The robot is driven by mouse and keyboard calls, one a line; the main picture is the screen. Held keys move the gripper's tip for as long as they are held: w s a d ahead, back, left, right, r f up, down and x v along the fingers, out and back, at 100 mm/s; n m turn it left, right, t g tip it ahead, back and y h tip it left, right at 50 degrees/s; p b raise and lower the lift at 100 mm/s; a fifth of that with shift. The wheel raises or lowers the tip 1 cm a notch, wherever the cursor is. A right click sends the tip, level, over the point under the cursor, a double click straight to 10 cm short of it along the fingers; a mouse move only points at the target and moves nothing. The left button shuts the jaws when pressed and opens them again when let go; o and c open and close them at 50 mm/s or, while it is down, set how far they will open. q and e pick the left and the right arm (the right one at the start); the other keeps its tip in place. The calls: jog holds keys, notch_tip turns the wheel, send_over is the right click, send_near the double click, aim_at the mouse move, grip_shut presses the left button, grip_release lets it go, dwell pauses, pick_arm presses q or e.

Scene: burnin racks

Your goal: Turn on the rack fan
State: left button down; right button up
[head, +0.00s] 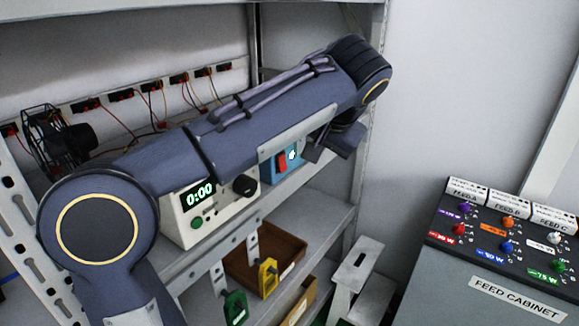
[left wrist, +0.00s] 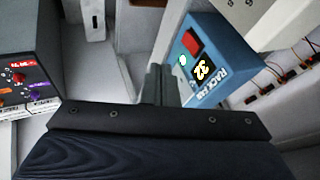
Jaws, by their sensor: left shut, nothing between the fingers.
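The rack fan box is a blue box (head: 268,173) on the rack shelf, partly hidden behind my left arm in the head view. In the left wrist view the blue box (left wrist: 233,56) carries a "RACK FAN" label, a red switch (left wrist: 193,42), a small pale round light and a display that seems to read 32. The red switch (head: 282,161) also shows in the head view. My left gripper (left wrist: 157,84) is shut and empty, just in front of the box. I cannot tell whether it touches it. In the head view the gripper (head: 318,150) is right of the switch. My right gripper is out of view.
A cream timer box (head: 220,222) reading 0:00 stands left of the blue box. A black caged fan (head: 62,138) is at the left. Wired sockets line the back. Yellow (head: 267,278) and green (head: 235,306) tags hang below. A feed cabinet (head: 500,285) stands right.

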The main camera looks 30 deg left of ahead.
aim_at(282, 163)
pick_arm(q)
jog(key=w+a+f, duration=0.1)
jog(key=a+f, duration=0.1)
jog(key=w+a+f, duration=0.1)
jog(key=a+f, duration=0.2)
jog(key=w+a+f, duration=0.2)
jog(key=a+f, duration=0.1)
jog(key=shift+w+f, duration=0.1)
jog(key=shift+f, duration=0.15)
jog(key=shift+a+f, duration=0.15)
jog(key=shift+a, duration=0.2)
